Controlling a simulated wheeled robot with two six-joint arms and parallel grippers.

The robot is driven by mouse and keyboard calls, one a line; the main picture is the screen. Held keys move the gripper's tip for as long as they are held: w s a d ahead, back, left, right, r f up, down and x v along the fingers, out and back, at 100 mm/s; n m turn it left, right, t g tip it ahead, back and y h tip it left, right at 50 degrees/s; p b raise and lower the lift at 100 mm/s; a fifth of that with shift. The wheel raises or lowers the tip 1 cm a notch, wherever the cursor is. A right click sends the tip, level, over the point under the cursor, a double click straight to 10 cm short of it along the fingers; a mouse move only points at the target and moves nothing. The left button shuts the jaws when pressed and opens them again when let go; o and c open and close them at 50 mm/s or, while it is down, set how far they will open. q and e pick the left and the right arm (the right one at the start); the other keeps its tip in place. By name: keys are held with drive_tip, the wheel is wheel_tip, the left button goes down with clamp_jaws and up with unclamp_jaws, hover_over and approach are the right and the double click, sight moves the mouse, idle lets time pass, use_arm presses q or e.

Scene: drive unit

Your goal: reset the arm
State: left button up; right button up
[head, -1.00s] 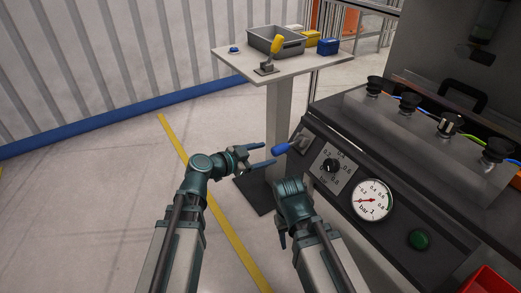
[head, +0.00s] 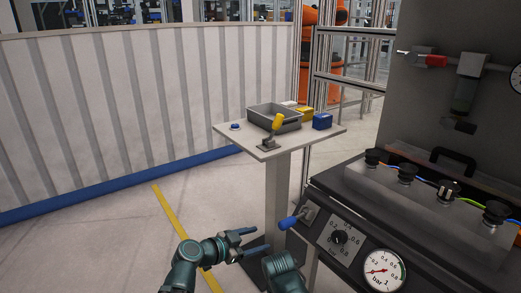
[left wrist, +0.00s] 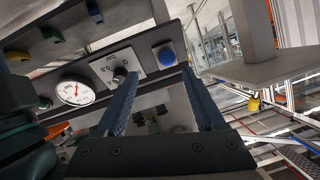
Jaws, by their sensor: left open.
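My left gripper (head: 254,241) is open and empty, left of and a little below the blue-handled lever (head: 290,222) on the machine's sloping panel. In the left wrist view its two fingers (left wrist: 160,75) are spread apart, with the lever's blue end (left wrist: 164,55) showing beyond and between the tips. A gap shows between gripper and lever in the head view. My right arm (head: 283,272) is at the bottom edge; its fingers are hidden.
The panel carries a black dial (head: 339,237) and a pressure gauge (head: 384,270). A small table (head: 235,132) holds a grey bin (head: 290,112), a yellow-handled lever (head: 277,124) and a blue box (head: 322,121). Open floor lies left, with a yellow line (head: 172,215).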

use_arm(q)
drive_tip(key=s+a+f+n+g+y, duration=0.8)
drive_tip(key=s+a+f+n+y, duration=0.35)
drive_tip(key=a+f, duration=0.25)
drive_tip(key=s+d+m+g, duration=0.1)
drive_tip(key=s+d+m, duration=0.3)
drive_tip(key=d, duration=0.6)
wheel_tip(320, 180, up, 28)
drive_tip(key=s+n+p, duration=0.1)
drive_tip(key=p, duration=2.7)
use_arm(e)
wheel_tip(320, 180, up, 28)
drive_tip(key=shift+r, duration=0.15)
use_arm(q)
drive_tip(key=shift+d+n, duration=0.15)
drive_tip(key=shift+n, duration=0.1)
